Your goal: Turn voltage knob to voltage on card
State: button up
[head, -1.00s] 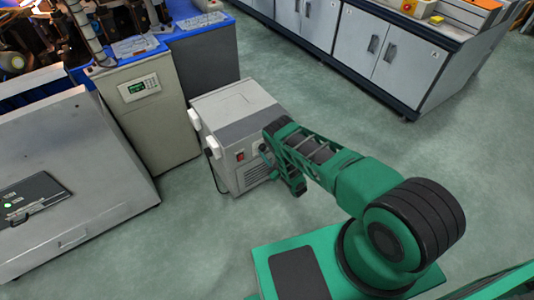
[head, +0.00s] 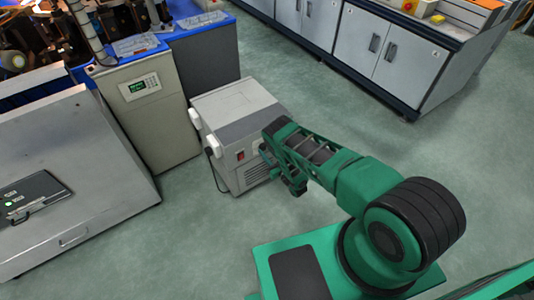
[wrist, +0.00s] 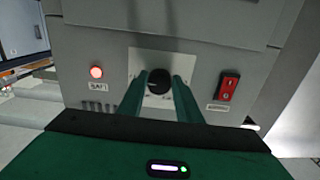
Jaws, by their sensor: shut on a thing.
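The black voltage knob (wrist: 159,81) sits in a pale plate (wrist: 137,64) on the front of a grey power unit in the wrist view. My gripper (wrist: 160,84) is shut on the knob, with one green finger on each side of it. In the head view my gripper (head: 268,153) reaches the front of the grey unit (head: 238,112), and the arm hides the knob there. The knob's pointer and scale are too dark and small to read. No card with a voltage can be made out.
A beige cabinet with a small display (head: 140,87) stands left of the unit. Green floor (head: 330,125) is clear to the right.

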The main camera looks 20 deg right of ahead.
jog(key=o, duration=1)
jog(key=v, duration=1)
jog(key=shift+s+d, duration=0.15)
jog(key=shift+s, duration=0.15)
